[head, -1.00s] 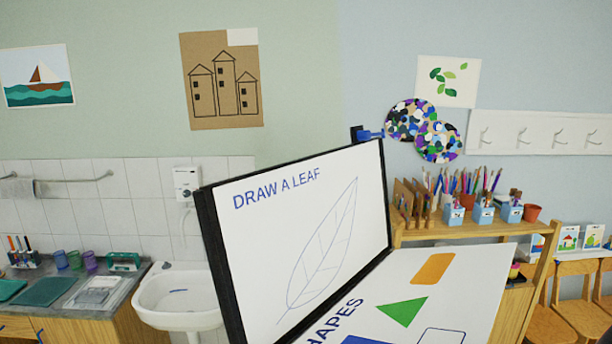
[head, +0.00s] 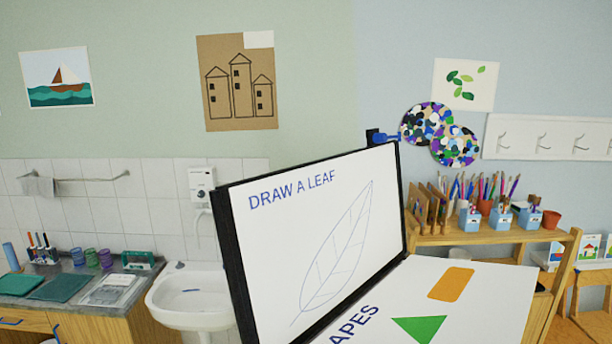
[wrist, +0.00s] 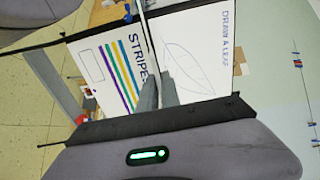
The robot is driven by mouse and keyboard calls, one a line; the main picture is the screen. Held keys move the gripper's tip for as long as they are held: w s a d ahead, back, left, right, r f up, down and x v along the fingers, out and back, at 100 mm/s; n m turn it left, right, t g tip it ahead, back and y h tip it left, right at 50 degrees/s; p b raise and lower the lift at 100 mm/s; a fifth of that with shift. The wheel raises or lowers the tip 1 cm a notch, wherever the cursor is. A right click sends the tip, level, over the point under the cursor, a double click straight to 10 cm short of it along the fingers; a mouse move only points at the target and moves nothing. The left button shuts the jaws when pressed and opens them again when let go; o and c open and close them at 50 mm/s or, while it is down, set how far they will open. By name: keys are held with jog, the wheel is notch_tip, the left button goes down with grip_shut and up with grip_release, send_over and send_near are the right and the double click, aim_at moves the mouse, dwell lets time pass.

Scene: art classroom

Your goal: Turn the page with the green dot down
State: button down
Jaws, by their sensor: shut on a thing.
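In the head view a black-framed easel or flip chart holds an upright "DRAW A LEAF" page (head: 325,235). A "SHAPES" page (head: 480,300), with an orange rectangle and a green triangle, slopes outward in front of it, cut off by the lower edge. In the wrist view my gripper (wrist: 158,92) is shut on a thin white page seen edge-on (wrist: 144,35). Left of it shows a "STRIPES" page (wrist: 108,70); right of it shows the leaf page (wrist: 196,55). No green dot is visible. My gripper is outside the head view.
A blue clip (head: 385,138) sits at the easel's top right corner. Behind stand a wooden shelf (head: 480,237) with pencil pots, a white sink (head: 190,297) and a counter (head: 75,290) with trays and cups. Hooks and pictures hang on the walls.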

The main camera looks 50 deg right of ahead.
notch_tip(320, 180, down, 9)
jog(key=s+b, duration=0.2)
jog(key=b, duration=0.1)
jog(key=shift+f, duration=0.15)
dwell(0.4)
jog(key=shift+a, duration=0.1)
notch_tip(320, 180, down, 9)
jog(key=b, duration=0.5)
jog(key=shift+f, duration=0.2)
jog(key=shift+w, duration=0.1)
notch_tip(320, 180, down, 9)
jog(key=w+b, duration=0.2)
jog(key=b, duration=0.4)
dwell(0.5)
jog(key=shift+f, duration=0.15)
